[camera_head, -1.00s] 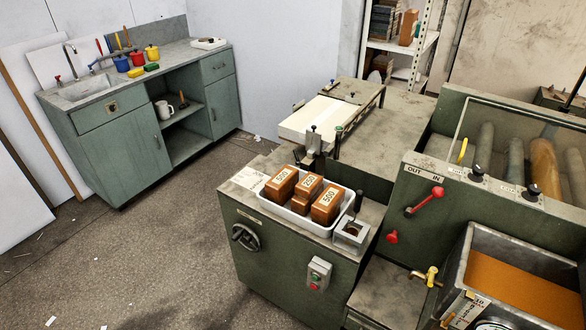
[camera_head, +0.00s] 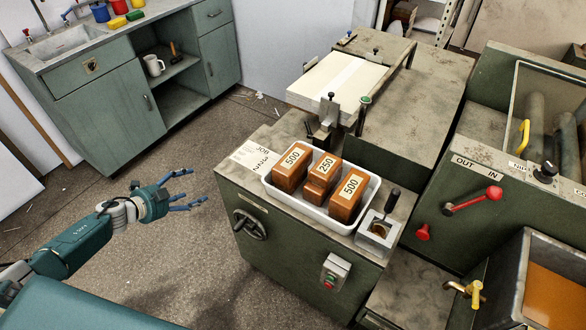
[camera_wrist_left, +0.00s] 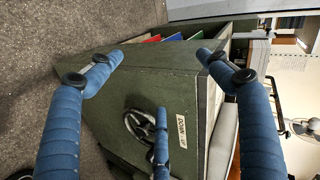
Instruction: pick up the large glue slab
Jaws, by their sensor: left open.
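Several brown glue slabs sit in a white tray (camera_head: 318,211) on the green machine. Two larger ones are labelled 500, the left slab (camera_head: 291,168) and the right slab (camera_head: 348,194). A smaller slab labelled 250 (camera_head: 322,178) sits between them. My left gripper (camera_head: 196,187) is open and empty, left of the machine and apart from the tray. In the left wrist view its blue fingers (camera_wrist_left: 160,68) are spread in front of the machine's green side with a handwheel. I cannot make out the slabs there. My right gripper is not in view.
A square metal fixture (camera_head: 378,233) with a black knob stands right of the tray. A white paper stack (camera_head: 337,80) lies behind. A red lever (camera_head: 472,200) and a glue tank (camera_head: 553,290) are on the right. The floor left of the machine is clear.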

